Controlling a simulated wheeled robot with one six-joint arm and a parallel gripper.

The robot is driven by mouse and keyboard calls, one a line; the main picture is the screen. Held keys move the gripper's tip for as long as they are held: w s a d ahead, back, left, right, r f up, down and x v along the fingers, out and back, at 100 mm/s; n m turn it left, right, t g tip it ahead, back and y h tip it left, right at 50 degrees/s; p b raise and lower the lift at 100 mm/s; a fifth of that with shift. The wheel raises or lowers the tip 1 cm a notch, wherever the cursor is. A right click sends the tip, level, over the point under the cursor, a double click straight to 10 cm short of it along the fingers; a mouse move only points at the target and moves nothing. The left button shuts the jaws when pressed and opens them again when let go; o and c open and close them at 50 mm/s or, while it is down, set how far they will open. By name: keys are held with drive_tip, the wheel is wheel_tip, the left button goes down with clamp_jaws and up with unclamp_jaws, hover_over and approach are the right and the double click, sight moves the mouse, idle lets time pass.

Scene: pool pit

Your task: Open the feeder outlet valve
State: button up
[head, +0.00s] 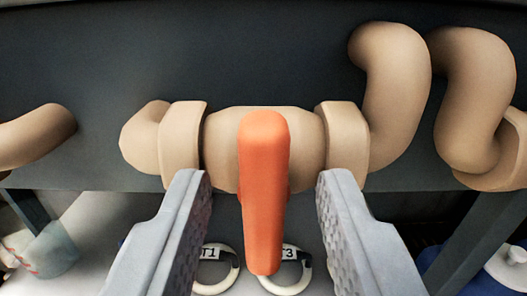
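An orange valve handle (264,190) sits on a beige valve body (222,140) in the middle of the head view. The handle stands out from the pipe and points down in the picture, across the pipe's run. My gripper (265,185) is open, with one grey finger on each side of the handle and a clear gap on both sides. The handle's lower end lies between the fingers, and neither finger visibly touches it.
Beige pipe bends (392,80) rise at the right, with another bend (475,100) beyond. A pipe end (35,135) shows at the left. A dark wall (230,50) stands behind. Ring tags (213,254) lie below the handle, and a blue-and-white object (505,265) at lower right.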

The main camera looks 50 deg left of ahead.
drive_tip(key=shift+w+a, duration=0.2)
drive_tip(key=shift+a, duration=0.05)
drive_tip(key=shift+c, duration=0.5)
clamp_jaws()
